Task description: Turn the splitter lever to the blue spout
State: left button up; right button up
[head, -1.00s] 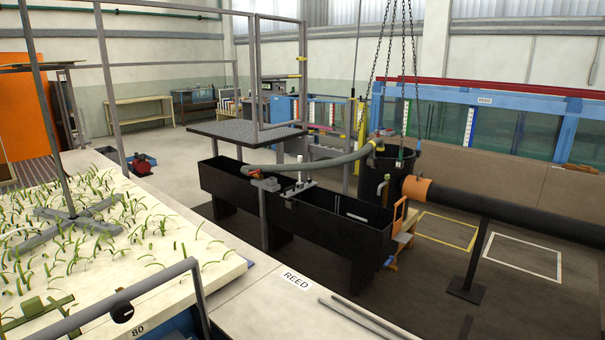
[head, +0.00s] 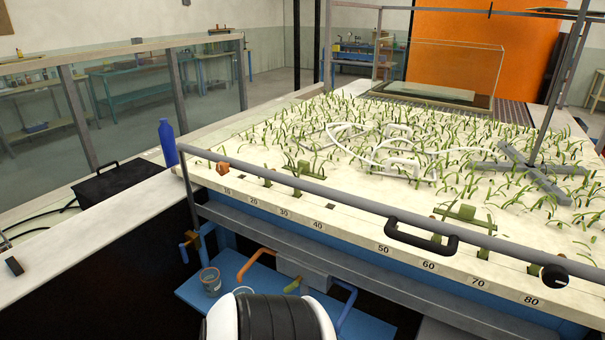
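Under the front edge of the planted table, a grey box (head: 303,272) has an orange spout (head: 256,262) on its left and a blue spout (head: 346,306) on its right. A short yellow-green piece (head: 293,286) sticks out between them and leans toward the lower left. It may be the splitter lever; I cannot tell for sure. A clear cup (head: 210,280) is on the blue shelf (head: 190,293) left of the orange spout. My white and black arm link covers part of the shelf at the bottom. Neither gripper is in view.
A grey rail (head: 330,194) with a black handle (head: 421,236) runs along the front of the planted table (head: 330,228), above the spouts. A blue bottle (head: 168,142) stands on the ledge at left. A black box (head: 108,185) is beside it.

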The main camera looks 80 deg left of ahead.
aim_at(293, 285)
jog(key=u, duration=2.55)
